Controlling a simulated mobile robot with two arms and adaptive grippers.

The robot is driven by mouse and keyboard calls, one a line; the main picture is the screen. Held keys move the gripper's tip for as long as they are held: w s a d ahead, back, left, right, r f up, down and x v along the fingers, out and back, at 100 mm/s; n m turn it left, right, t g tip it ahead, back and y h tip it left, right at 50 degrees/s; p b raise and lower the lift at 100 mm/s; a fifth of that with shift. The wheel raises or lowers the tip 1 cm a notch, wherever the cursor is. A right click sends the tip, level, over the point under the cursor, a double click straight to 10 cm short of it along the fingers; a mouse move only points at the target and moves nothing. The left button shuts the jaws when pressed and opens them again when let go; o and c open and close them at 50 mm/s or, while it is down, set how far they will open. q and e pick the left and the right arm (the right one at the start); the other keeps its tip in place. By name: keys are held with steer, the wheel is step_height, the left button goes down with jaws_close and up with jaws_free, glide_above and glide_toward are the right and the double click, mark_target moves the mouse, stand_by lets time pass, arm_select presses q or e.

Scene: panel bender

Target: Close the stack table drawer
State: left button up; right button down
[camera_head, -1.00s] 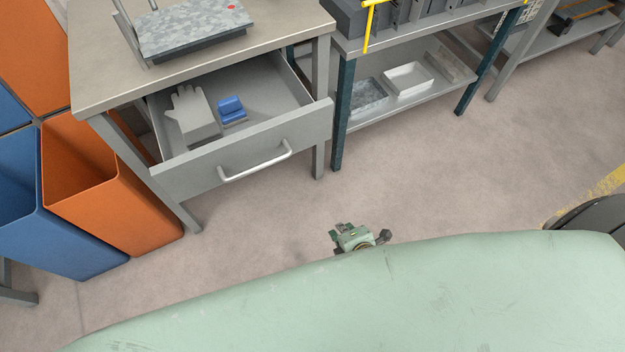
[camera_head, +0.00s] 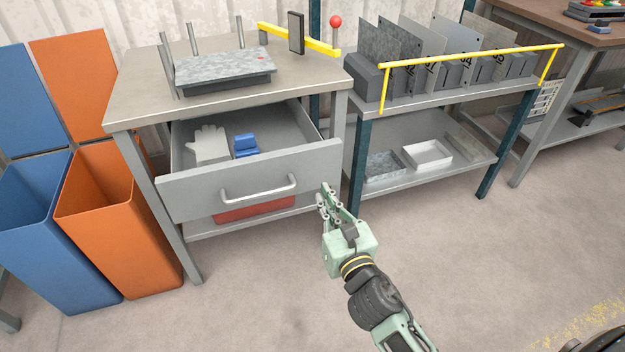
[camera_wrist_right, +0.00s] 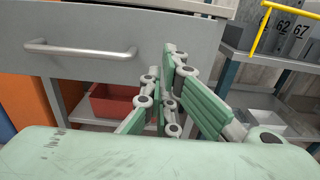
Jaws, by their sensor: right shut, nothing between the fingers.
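The stack table (camera_head: 130,104) stands at the left in the head view, with a stack of grey sheets on top. Its grey drawer (camera_head: 190,196) is pulled open, with a pale glove (camera_head: 209,146) and a blue object (camera_head: 245,146) inside. The drawer front has a silver bar handle (camera_head: 259,191). My right gripper (camera_head: 325,194) is shut and empty, just right of the drawer front's right end. In the right wrist view the gripper (camera_wrist_right: 168,92) points toward the drawer front, right of the handle (camera_wrist_right: 80,50); contact cannot be told. My left gripper is not in view.
Blue (camera_head: 40,235) and orange (camera_head: 118,220) bins stand left of the table. A red bin (camera_head: 255,209) sits under the drawer. A rack with upright plates and a yellow rail (camera_head: 470,55) stands to the right. The floor in front is clear.

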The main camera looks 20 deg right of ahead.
mark_target(308, 171)
steer(key=w, duration=0.6)
steer(key=shift+w+a, duration=0.1)
steer(key=shift+w, duration=0.1)
steer(key=shift+w+f, duration=0.1)
steer(key=shift+w, duration=0.5)
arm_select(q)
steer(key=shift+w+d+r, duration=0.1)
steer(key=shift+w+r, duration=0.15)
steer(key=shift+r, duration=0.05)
arm_select(e)
steer(key=shift+w, duration=0.15)
